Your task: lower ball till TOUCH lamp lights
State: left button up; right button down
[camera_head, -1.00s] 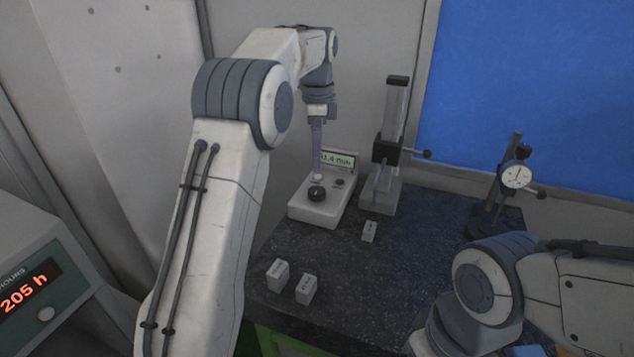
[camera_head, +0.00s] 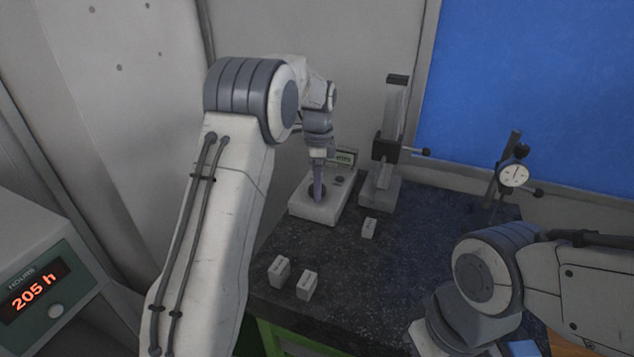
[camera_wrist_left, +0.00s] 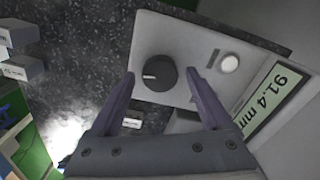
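The grey control box (camera_head: 312,211) stands at the back of the dark stone top. Its black knob (camera_wrist_left: 158,74), pale round lamp (camera_wrist_left: 229,63) and green display (camera_wrist_left: 268,101) show in the left wrist view; the display reads 91.4 mm. The lamp shows no coloured glow. My left gripper (camera_head: 318,196) is down at the knob, open, one finger on each side with small gaps visible. Right of the box stands a column with a black slider (camera_head: 385,149); its side rod ends in a small dark ball (camera_head: 427,153). My right gripper is out of view.
Small pale blocks (camera_head: 279,270), (camera_head: 306,284), (camera_head: 369,228) lie on the stone top (camera_head: 375,275). A dial gauge on a stand (camera_head: 513,175) is at the right, behind my right arm. An HOURS counter box (camera_head: 40,290) stands at left.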

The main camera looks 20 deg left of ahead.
pick_arm(q)
grip_shut()
jog(key=shift+n, duration=0.4)
jog(key=n+p, duration=0.1)
jog(key=n, duration=0.3)
jog(key=n+p, duration=0.1)
jog(key=n, duration=0.8)
jog(key=shift+w+n+p, duration=0.1)
jog(key=shift+n+p, duration=0.2)
jog(key=shift+n, duration=0.1)
jog(key=shift+a+n, duration=0.1)
jog(key=shift+n, duration=2.5)
